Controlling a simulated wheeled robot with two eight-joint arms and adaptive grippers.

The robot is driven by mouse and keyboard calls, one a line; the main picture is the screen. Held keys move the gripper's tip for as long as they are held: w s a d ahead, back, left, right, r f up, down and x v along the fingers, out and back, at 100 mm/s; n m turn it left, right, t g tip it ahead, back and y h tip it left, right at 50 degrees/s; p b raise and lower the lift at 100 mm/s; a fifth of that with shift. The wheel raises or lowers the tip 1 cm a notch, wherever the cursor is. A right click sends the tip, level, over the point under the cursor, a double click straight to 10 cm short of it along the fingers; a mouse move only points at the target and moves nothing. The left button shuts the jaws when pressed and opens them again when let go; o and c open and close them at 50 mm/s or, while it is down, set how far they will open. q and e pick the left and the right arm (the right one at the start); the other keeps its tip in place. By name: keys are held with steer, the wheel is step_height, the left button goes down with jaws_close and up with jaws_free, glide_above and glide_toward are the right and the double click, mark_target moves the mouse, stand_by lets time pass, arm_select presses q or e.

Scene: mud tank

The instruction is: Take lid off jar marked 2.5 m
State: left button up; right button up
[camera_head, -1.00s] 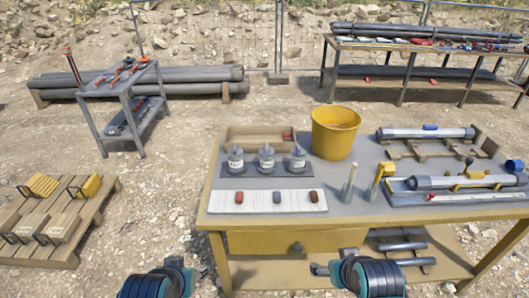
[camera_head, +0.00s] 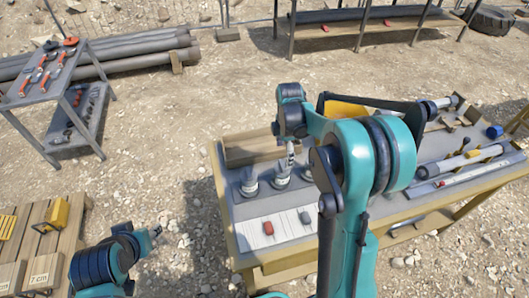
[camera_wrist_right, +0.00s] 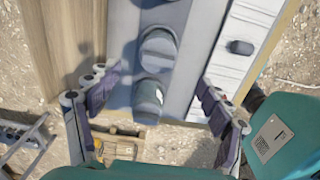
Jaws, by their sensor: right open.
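Three white jars with grey lids stand in a row on the grey-yellow table in the earlier head view. Now the left jar (camera_head: 249,182) and middle jar (camera_head: 281,174) show, and my right arm largely covers the third. Their labels are too small to read. My right gripper (camera_head: 291,158) is over the row, its fingers mostly hidden there. In the right wrist view my right gripper (camera_wrist_right: 153,97) is open, with the end jar (camera_wrist_right: 148,96) between its spread fingers, apparently ungripped; another jar (camera_wrist_right: 158,48) lies beyond. My left gripper (camera_head: 155,232) is off the table, left of it.
A white board (camera_head: 285,228) with a red block (camera_head: 268,228) and a dark block (camera_head: 304,218) lies in front of the jars. A wooden tray (camera_head: 250,150) stands behind them. Pipes (camera_head: 470,160) fill the table's right side. A pallet (camera_head: 35,235) stands left.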

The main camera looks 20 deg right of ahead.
mark_target(282, 164)
steer(key=shift+w+f, duration=0.1)
steer(key=shift+f, duration=0.35)
steer(key=shift+s+d+f+b, duration=0.15)
steer(key=shift+f+b, duration=0.25)
steer(key=shift+f, duration=0.5)
steer(key=f, duration=0.1)
steer(key=f+b, duration=0.1)
steer(key=f, duration=0.2)
steer(key=shift+w+a+f, duration=0.15)
steer(key=shift+w+a, duration=0.1)
steer(key=shift+f, duration=0.45)
steer(key=shift+r, duration=0.1)
steer(key=c, duration=1.1)
